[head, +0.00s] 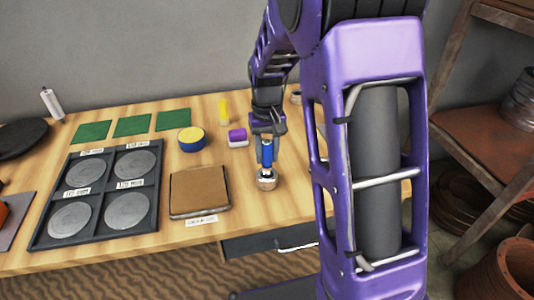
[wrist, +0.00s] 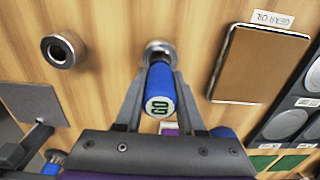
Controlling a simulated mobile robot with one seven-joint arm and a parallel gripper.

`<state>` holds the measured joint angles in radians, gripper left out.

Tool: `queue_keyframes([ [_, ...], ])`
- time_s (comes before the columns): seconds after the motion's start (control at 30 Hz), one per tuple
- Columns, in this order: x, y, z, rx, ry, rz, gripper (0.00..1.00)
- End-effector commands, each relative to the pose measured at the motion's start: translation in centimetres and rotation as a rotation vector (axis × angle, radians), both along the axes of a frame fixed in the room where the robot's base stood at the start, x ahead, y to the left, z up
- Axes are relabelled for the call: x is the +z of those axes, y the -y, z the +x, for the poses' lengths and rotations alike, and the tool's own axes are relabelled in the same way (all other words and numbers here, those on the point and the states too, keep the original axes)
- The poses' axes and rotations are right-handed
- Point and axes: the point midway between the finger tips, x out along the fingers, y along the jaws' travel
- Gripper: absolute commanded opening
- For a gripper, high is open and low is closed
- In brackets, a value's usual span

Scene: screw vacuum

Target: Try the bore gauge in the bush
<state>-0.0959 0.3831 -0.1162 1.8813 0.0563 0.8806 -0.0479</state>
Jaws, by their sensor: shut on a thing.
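My gripper (head: 266,140) is shut on the blue handle of the bore gauge (head: 267,150), held about upright. In the wrist view the fingers of my gripper (wrist: 160,100) clasp the gauge (wrist: 161,85), whose end face reads 60. A metal bush (head: 266,183) stands on the table right under the gauge, and its rim (wrist: 152,44) shows beyond the handle in the wrist view. The gauge's lower end meets the bush's top; I cannot tell how deep it sits. A second metal ring (wrist: 58,52) stands apart at the left of the wrist view.
A brown-topped tray (head: 200,192) labelled gear oil lies left of the bush. A dark rack with several round discs (head: 71,220) is farther left. A blue and yellow tin (head: 191,139) and a purple and white block (head: 238,137) stand behind. My arm hides the table's right part.

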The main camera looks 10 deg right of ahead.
Motion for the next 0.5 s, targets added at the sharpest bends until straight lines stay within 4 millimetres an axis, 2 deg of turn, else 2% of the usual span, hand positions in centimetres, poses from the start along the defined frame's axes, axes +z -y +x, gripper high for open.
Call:
queue_keyframes([
  [0.5, 2.3, 0.0, 0.0, 0.000, 0.002, 0.000, 0.00],
])
